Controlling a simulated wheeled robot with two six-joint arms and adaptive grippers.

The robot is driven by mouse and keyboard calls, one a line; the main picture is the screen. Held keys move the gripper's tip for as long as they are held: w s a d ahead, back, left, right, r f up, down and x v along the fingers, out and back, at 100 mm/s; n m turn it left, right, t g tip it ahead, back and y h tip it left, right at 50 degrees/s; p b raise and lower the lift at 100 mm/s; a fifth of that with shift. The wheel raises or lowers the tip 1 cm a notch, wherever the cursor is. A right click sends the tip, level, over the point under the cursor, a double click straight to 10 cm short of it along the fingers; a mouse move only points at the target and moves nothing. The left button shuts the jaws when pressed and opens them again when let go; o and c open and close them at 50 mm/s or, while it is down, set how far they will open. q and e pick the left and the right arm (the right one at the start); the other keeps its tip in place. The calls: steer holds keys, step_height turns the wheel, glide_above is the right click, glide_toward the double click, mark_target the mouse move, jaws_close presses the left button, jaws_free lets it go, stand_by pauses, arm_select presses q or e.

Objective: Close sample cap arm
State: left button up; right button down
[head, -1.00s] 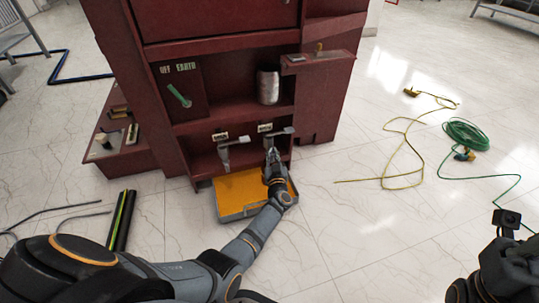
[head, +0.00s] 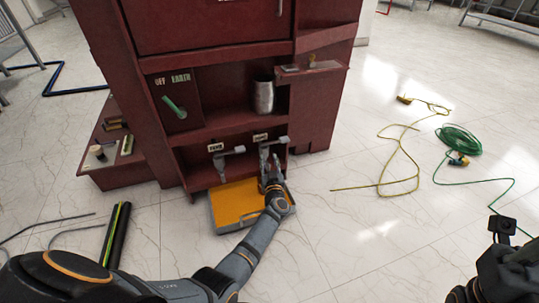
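Two grey valve fittings with small lever arms hang in the low bay of the dark red cabinet. The left fitting (head: 222,163) has its arm pointing right, below a white label. The right fitting (head: 274,141) also has an arm reaching right, below a second label. I cannot tell which is the sample cap arm. My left gripper (head: 270,166) is just below the right fitting, with its fingers up close to it. Contact and finger opening are too small to tell. My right arm's wrist (head: 503,265) shows at the right edge; its fingers cannot be made out.
A yellow-orange tray with a grey rim (head: 214,213) lies on the floor below the fittings, behind my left forearm. A silver canister (head: 263,97) stands on the shelf above. A green lever (head: 174,107) is at left. Cables (head: 459,140) lie on the open floor at right.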

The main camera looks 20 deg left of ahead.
arm_select(q)
step_height(320, 180, up, 8)
steer(key=shift+d+r, duration=0.1)
stand_by(0.4)
